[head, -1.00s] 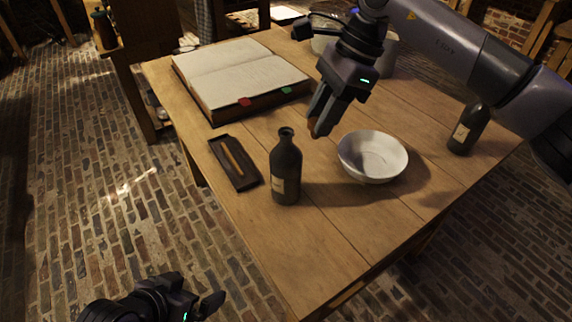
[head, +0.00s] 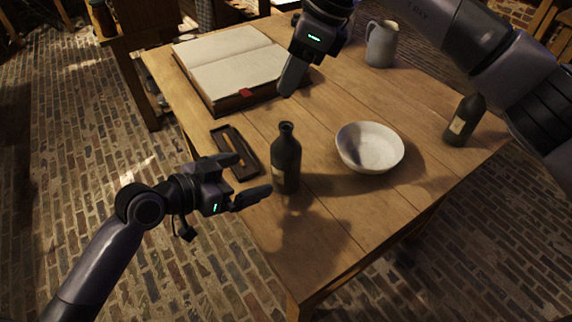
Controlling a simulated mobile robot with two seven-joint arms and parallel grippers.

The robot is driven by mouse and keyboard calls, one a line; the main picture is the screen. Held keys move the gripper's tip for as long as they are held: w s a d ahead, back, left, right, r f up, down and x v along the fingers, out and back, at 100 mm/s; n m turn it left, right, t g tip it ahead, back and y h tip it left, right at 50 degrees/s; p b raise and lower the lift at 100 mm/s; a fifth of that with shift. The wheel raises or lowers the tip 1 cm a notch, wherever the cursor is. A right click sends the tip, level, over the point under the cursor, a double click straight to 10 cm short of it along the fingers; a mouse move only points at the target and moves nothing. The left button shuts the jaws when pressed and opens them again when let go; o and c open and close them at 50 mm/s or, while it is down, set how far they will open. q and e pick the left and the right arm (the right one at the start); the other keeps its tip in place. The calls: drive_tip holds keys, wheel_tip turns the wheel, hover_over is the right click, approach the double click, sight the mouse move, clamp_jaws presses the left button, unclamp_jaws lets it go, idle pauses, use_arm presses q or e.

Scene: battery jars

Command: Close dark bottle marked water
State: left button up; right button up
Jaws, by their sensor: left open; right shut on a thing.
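A second dark bottle (head: 464,122) stands at the right with a pale label; neither label is readable. My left gripper (head: 254,176) is open just left of the nearer bottle, its fingers pointing toward it and not clearly touching. My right gripper (head: 290,88) is shut above the table, behind the nearer bottle. What it holds is hidden now; a small brown thing showed at its fingertips earlier.
A white bowl (head: 369,148) sits right of the nearer bottle. A narrow dark tray (head: 250,171) lies behind my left gripper, and an open book (head: 232,65) lies at the back left. A grey jug (head: 381,45) stands at the back. The table's front (head: 305,255) is clear.

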use_arm(q)
drive_tip(key=shift+w+d, duration=0.1)
idle(0.3)
drive_tip(key=x, duration=1.1)
drive_tip(key=shift+w+d+f, duration=0.15)
drive_tip(key=shift+w+d, duration=0.1)
drive_tip(key=c, duration=1.5)
use_arm(e)
hover_over(291, 126)
drive_tip(key=shift+f, duration=2.5)
